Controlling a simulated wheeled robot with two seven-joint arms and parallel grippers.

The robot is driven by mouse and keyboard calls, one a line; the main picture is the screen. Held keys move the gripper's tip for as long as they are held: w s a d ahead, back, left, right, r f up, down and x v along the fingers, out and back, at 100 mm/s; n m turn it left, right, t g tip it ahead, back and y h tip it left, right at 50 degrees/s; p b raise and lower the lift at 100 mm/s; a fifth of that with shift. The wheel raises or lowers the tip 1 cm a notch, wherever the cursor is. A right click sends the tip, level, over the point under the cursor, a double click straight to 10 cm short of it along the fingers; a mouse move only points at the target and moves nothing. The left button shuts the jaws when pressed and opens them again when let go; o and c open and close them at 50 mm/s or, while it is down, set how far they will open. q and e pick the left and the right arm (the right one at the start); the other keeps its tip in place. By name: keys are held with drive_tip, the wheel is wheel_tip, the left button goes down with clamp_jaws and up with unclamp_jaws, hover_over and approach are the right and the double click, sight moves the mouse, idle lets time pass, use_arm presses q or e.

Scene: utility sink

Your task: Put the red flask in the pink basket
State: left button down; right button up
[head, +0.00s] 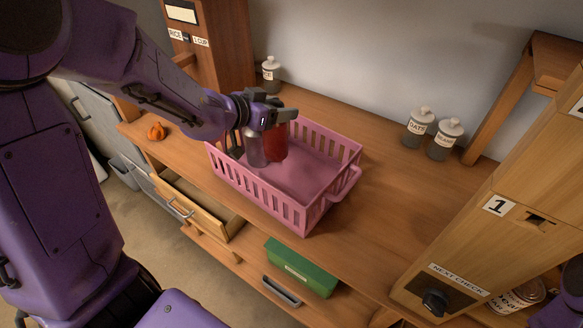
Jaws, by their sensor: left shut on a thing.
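The red flask (276,147) is upright in the back-left part of the pink basket (318,215). My left gripper (264,122) reaches in from the left over the basket and is shut on the flask near its top. The gripper hides the flask's top. I cannot tell whether the flask's bottom touches the basket floor. A greyish, see-through shape (255,150) shows just left of the flask. The basket stands on the wooden counter, and the rest of its floor looks empty. My right gripper is not in view.
Labelled jars stand at the back: one (271,74) behind the basket, two (419,127) (445,139) to the right. An orange object (157,131) lies left. An open drawer (190,205) and green box (301,268) are in front. A wooden dispenser (500,220) stands right.

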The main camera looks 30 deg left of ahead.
sight(280, 142)
use_arm(q)
wheel_tip(280, 142, down, 10)
drive_tip(key=shift+s+d+r, duration=0.1)
drive_tip(key=shift+s, duration=0.2)
drive_tip(key=shift+d, duration=0.1)
drive_tip(key=shift+c, duration=1.6)
unclamp_jaws()
drive_tip(key=shift+f, duration=0.2)
drive_tip(key=shift+r, duration=0.1)
